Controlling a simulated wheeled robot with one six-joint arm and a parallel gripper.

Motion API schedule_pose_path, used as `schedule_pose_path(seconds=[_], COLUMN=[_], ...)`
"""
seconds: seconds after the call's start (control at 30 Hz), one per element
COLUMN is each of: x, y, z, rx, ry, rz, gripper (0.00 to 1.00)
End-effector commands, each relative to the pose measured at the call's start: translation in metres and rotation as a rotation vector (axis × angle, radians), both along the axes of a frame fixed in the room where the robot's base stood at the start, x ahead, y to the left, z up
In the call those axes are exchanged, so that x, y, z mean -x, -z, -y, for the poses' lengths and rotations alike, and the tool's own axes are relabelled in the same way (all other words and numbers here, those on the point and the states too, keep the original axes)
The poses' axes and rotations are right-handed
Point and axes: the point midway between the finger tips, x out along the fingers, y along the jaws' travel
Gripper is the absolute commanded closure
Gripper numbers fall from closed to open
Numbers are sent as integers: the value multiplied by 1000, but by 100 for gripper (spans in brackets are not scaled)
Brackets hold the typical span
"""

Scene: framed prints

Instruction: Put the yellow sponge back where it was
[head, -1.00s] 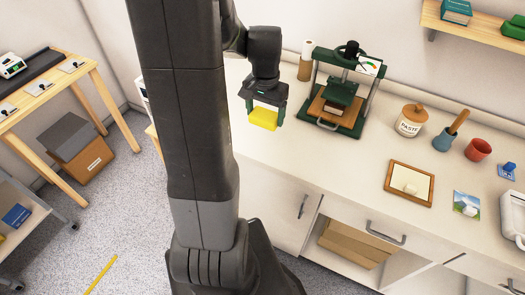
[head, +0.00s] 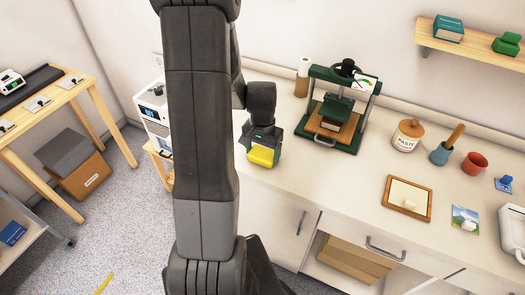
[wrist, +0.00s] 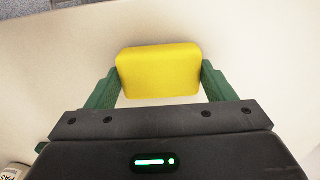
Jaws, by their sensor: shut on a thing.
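The yellow sponge (head: 261,157) is between the fingers of my gripper (head: 262,150), at the left part of the white counter (head: 310,178). In the wrist view the sponge (wrist: 158,71) is a plain yellow block. The green fingers of my gripper (wrist: 160,85) press on its left and right ends. The pale counter top fills most of the background behind it. I cannot tell whether the sponge touches the counter or hangs just above it.
A green press (head: 338,108) stands right of my gripper, with a paper roll (head: 302,78) behind. Further right are a paste jar (head: 408,135), a blue pot (head: 440,153), a red cup (head: 474,162), a framed board (head: 407,199) and a small picture (head: 465,220). The counter between gripper and board is clear.

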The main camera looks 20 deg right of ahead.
Motion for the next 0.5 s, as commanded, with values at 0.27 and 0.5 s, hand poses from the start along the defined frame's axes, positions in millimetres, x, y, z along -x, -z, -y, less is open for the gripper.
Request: schedule_pose_path(seconds=[0.27, 0.5], x=[0, 0], y=[3, 2], z=[0, 0], rx=[0, 0], ry=[0, 0], rz=[0, 0], gripper=[2, 2])
